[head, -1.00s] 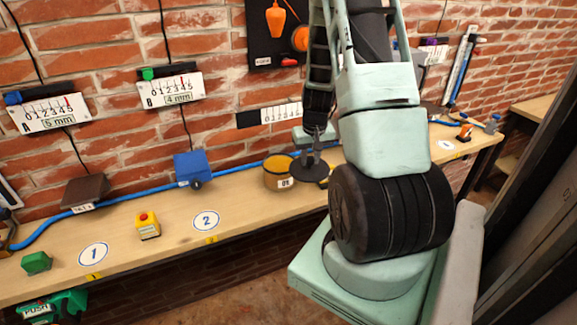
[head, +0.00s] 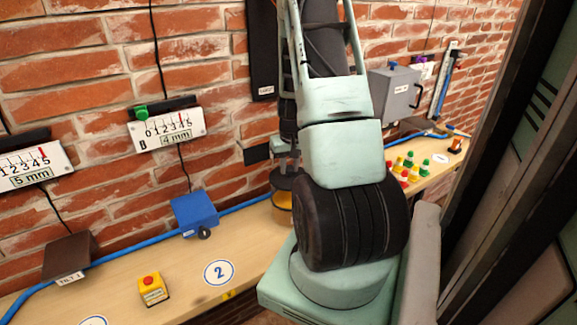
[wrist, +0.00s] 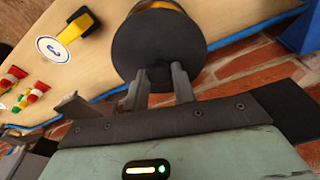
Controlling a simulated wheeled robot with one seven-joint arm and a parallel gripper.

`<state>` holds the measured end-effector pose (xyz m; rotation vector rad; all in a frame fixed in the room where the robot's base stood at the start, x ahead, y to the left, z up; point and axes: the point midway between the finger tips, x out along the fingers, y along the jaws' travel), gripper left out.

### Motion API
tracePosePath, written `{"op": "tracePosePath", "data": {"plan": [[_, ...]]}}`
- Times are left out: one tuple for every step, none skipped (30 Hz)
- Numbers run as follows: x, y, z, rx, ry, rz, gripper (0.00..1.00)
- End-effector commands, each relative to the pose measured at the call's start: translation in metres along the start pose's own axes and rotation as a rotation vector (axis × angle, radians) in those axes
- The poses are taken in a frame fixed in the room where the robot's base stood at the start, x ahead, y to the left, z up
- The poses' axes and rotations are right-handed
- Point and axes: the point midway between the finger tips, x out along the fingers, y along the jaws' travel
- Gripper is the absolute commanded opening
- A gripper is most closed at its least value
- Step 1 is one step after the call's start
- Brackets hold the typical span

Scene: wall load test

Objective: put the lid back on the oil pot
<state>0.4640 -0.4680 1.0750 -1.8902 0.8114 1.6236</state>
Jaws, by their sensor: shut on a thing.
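The oil pot (head: 281,204) is yellow-brown and stands on the bench, partly hidden behind my arm in the head view. The lid (head: 283,181) is a dark round disc that overlaps the pot's upper part there. The lid (wrist: 158,48) fills the top middle of the wrist view. My gripper (wrist: 160,80) is shut on the lid, its two fingers meeting the near side of the disc. A thin yellow-orange edge shows past the lid's far side. I cannot tell whether the lid touches the pot's rim.
A blue box (head: 195,213) with a dark knob and a yellow box with a red button (head: 152,289) stand left of the pot. A blue hose (head: 130,248) runs along the bench. Several small coloured pieces (head: 410,168) and a grey box (head: 394,92) are to the right.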

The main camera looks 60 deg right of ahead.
Motion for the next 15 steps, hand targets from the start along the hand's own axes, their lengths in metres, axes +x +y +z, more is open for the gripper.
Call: {"op": "tracePosePath", "data": {"plan": [[0.003, 0.0, 0.0, 0.0, 0.0, 0.0, 0.0], [0.004, 0.0, 0.001, 0.0, 0.0, 0.0, 0.0], [0.006, 0.0, 0.001, 0.0, 0.0, 0.0, 0.0], [0.008, 0.0, 0.001, 0.0, -0.001, 0.0, 0.0], [0.01, 0.0, 0.002, 0.0, -0.001, 0.0, 0.0], [0.013, 0.0, 0.002, 0.0, -0.001, -0.001, 0.0], [0.015, 0.0, 0.003, 0.0, -0.001, -0.001, 0.0], [0.018, 0.0, 0.003, 0.0, -0.002, -0.001, 0.0], [0.021, 0.0, 0.004, 0.001, -0.002, -0.001, 0.0], [0.024, 0.0, 0.004, 0.001, -0.002, -0.001, 0.0], [0.027, 0.0, 0.004, 0.001, -0.002, -0.001, 0.0], [0.03, 0.0, 0.005, 0.001, -0.002, -0.001, 0.0], [0.033, 0.0, 0.005, 0.001, -0.001, -0.001, 0.0], [0.036, 0.0, 0.006, 0.001, -0.001, -0.001, 0.0], [0.04, 0.0, 0.006, 0.001, 0.0, -0.001, 0.0]]}}
